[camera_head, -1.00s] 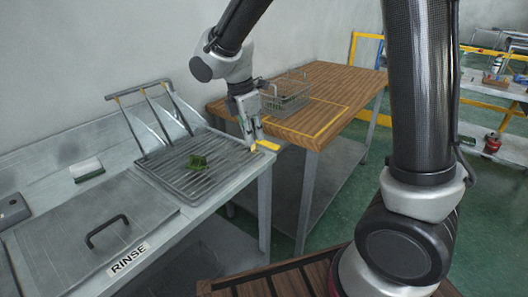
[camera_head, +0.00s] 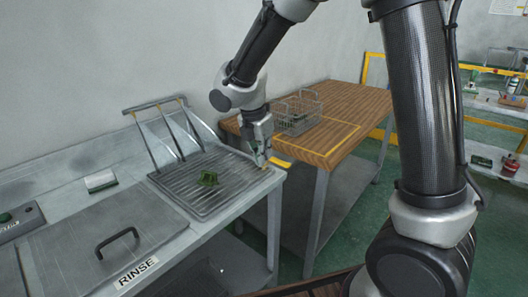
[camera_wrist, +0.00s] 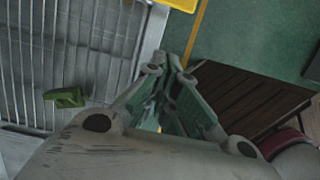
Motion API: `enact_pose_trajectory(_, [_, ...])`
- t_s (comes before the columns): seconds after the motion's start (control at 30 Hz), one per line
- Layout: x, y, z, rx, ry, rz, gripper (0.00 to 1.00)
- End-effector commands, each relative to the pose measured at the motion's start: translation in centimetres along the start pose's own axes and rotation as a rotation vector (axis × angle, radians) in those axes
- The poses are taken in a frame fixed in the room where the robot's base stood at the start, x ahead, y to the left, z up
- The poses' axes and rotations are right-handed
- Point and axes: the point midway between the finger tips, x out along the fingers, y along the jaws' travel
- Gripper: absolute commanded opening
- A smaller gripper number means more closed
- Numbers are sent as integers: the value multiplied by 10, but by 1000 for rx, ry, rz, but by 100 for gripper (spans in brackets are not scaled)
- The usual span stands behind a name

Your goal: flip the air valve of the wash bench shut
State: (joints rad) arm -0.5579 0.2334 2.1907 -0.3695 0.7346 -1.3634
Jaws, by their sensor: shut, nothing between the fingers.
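A small yellow lever (camera_head: 280,162), which I take to be the air valve's handle, shows at the far right corner of the wash bench (camera_head: 240,205). In the wrist view a yellow flat piece (camera_wrist: 180,3) is cut off by the top edge and looks like the same lever. The valve body is not clear, and I cannot tell the lever's exact angle. My gripper (camera_head: 262,164) points down at that corner, just left of the lever, shut and empty. Its fingers also show in the wrist view (camera_wrist: 165,72). I cannot tell whether they touch the lever.
A slatted drain rack (camera_head: 185,192) with a green piece (camera_head: 208,179) on it lies left of my gripper. A lidded basin marked RINSE (camera_head: 100,250) is nearer.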

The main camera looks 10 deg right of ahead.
Motion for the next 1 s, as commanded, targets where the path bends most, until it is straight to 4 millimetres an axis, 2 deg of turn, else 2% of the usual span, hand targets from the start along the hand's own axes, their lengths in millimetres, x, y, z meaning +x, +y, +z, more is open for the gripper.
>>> enact_pose_trajectory(0.1, [28, -1, 0, 0, 0, -6, 0])
enact_pose_trajectory(0.3, [69, -2, 0, -1, 1, -5, 0])
enact_pose_trajectory(0.4, [69, 0, 19, 5, 0, 1, 0])
enact_pose_trajectory(0.6, [74, 0, 36, 2, 0, 0, 0])
enact_pose_trajectory(1.0, [74, 0, 39, 0, 0, 0, 0])
